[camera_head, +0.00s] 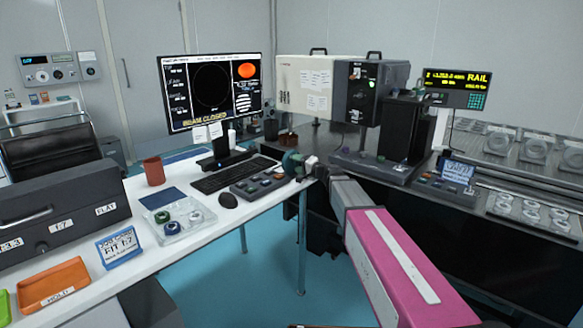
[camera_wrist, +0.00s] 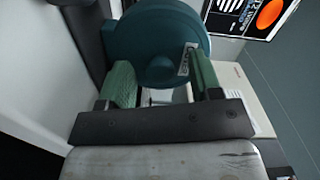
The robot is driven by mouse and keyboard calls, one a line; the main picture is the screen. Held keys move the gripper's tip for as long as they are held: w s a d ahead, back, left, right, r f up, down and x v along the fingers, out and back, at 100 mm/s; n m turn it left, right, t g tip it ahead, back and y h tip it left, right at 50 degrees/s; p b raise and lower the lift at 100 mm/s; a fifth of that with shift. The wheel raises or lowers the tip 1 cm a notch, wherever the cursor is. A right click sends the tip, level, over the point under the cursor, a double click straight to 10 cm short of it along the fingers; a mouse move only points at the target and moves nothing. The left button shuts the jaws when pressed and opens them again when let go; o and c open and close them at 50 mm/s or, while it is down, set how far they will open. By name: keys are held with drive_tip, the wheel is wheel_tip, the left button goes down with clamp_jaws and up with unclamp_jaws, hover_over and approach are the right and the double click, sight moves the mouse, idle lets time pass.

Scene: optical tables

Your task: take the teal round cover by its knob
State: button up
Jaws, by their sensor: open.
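The teal round cover (camera_wrist: 150,38) fills the upper middle of the wrist view as a dark teal disc with a small white label near its right side. Its rounded knob (camera_wrist: 164,73) faces me and lies between the two green fingers of my gripper (camera_wrist: 162,68). The fingers are spread, and I cannot tell whether either touches the knob. In the head view the cover (camera_head: 291,160) is small and partly hidden by my gripper (camera_head: 307,165), just right of the keyboard, near the table's right end.
A monitor (camera_head: 213,92) and keyboard (camera_head: 235,173) stand left of my gripper on the white table (camera_head: 200,240). A control box (camera_head: 258,186) lies in front. To the right, a dark bench carries a large instrument (camera_head: 330,88) and a rail display (camera_head: 456,88).

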clamp_jaws()
drive_tip(key=shift+r, duration=0.15)
